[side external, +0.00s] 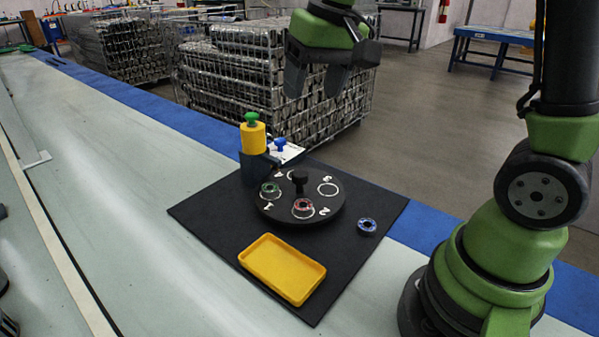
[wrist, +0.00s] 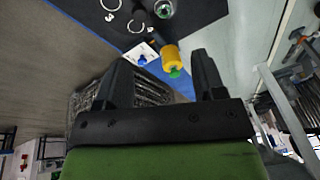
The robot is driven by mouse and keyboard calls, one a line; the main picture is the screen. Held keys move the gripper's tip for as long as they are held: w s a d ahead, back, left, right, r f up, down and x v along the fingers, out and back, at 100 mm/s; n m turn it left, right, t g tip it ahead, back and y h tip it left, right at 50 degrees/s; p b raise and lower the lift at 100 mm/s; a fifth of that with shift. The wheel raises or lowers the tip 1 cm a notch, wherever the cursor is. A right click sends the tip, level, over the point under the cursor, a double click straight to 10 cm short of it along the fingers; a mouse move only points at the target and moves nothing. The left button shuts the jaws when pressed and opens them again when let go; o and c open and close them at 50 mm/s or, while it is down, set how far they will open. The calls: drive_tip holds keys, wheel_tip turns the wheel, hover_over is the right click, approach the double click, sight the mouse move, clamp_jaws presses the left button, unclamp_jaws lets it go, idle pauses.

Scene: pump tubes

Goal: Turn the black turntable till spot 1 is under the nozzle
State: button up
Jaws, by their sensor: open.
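The black turntable (side external: 318,220) lies on a dark mat, with a black knob (side external: 299,181) at its centre. White numerals and rings mark its spots; the 1 (side external: 267,206) is at the front left. A green-ringed piece (side external: 270,190) sits on the left spot near the 1, and a red-ringed piece (side external: 303,206) on the front spot near the 2. A yellow bottle with a green top (side external: 253,137) stands in a dark holder behind the disc; the nozzle outlet cannot be made out. My gripper (side external: 316,85) is open and empty, high above and behind the turntable. The wrist view shows the yellow bottle (wrist: 171,55) beyond the fingers.
A yellow tray (side external: 282,268) lies at the mat's front. A blue ring (side external: 366,226) lies right of the disc. A blue-topped item (side external: 281,146) stands by a white card behind it. Wire crates (side external: 240,85) stand beyond the table. The table left of the mat is clear.

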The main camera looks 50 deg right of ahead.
sight(300, 173)
drive_tip(key=w+d+f+g, duration=0.1)
drive_tip(key=w+f, duration=0.1)
drive_tip(key=f, duration=0.2)
drive_tip(key=w+d+f+g, duration=0.1)
drive_tip(key=w+d+f, duration=0.1)
drive_tip(key=f, duration=0.2)
drive_tip(key=w+d+f+g, duration=0.1)
drive_tip(key=w+d+f, duration=0.1)
drive_tip(key=w+f, duration=0.1)
drive_tip(key=shift+f+h, duration=0.3)
drive_tip(key=shift+f, duration=0.35)
wheel_tip(300, 173, down, 9)
drive_tip(key=shift+f, duration=0.1)
clamp_jaws()
